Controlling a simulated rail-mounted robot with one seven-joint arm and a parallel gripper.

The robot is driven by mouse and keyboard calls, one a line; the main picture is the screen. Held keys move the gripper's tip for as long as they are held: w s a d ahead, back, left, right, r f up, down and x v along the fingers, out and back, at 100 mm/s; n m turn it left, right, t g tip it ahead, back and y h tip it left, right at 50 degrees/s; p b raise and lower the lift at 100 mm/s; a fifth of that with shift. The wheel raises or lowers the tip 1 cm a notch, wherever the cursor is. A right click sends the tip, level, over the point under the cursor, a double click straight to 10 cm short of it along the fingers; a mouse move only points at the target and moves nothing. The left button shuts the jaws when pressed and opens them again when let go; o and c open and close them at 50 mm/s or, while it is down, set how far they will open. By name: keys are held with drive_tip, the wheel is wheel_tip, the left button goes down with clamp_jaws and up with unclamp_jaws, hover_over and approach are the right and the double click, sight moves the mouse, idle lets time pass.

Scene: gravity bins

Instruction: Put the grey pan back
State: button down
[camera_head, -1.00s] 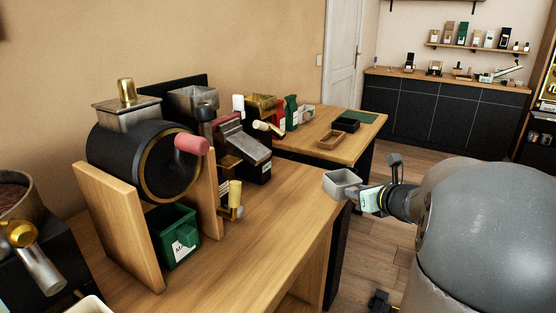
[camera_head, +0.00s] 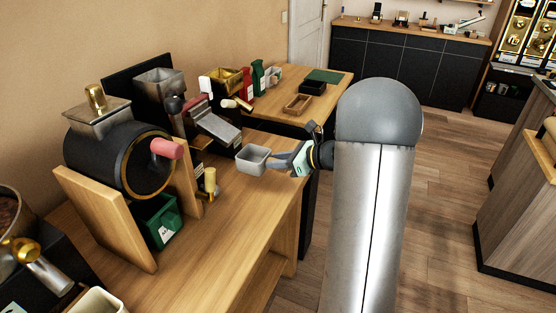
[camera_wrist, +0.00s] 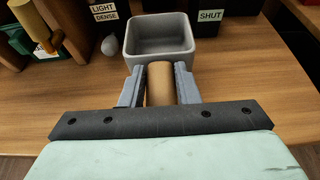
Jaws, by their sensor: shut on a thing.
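The grey pan (camera_head: 252,160) is an open, empty-looking square tub held over the right part of the wooden worktop, in front of the machine with the sloping grey chute. In the wrist view the pan (camera_wrist: 160,50) is level, straight ahead of my gripper (camera_wrist: 160,82). The two grey fingers are shut on the pan's round tan handle (camera_wrist: 159,88), one on each side. In the head view my gripper (camera_head: 287,160) is at the pan's right. I cannot tell the height of the pan above the worktop.
The sloping chute machine (camera_head: 215,124) stands behind the pan, with the black drum (camera_head: 120,160) and green bin (camera_head: 160,220) to its left. Labels reading "LIGHT DENSE" (camera_wrist: 104,12) and "SHUT" (camera_wrist: 210,15) flank the pan. The worktop's front (camera_head: 225,230) is clear.

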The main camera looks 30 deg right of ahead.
drive_tip(key=shift+f+b, duration=2.1)
drive_tip(key=shift+f, duration=0.9)
drive_tip(key=shift+f+b, duration=0.4)
drive_tip(key=shift+f, duration=0.15)
drive_tip(key=c, duration=1)
unclamp_jaws()
drive_tip(key=v, duration=1.7)
drive_tip(key=shift+s+d+r, duration=0.1)
drive_tip(key=shift+s+d, duration=0.05)
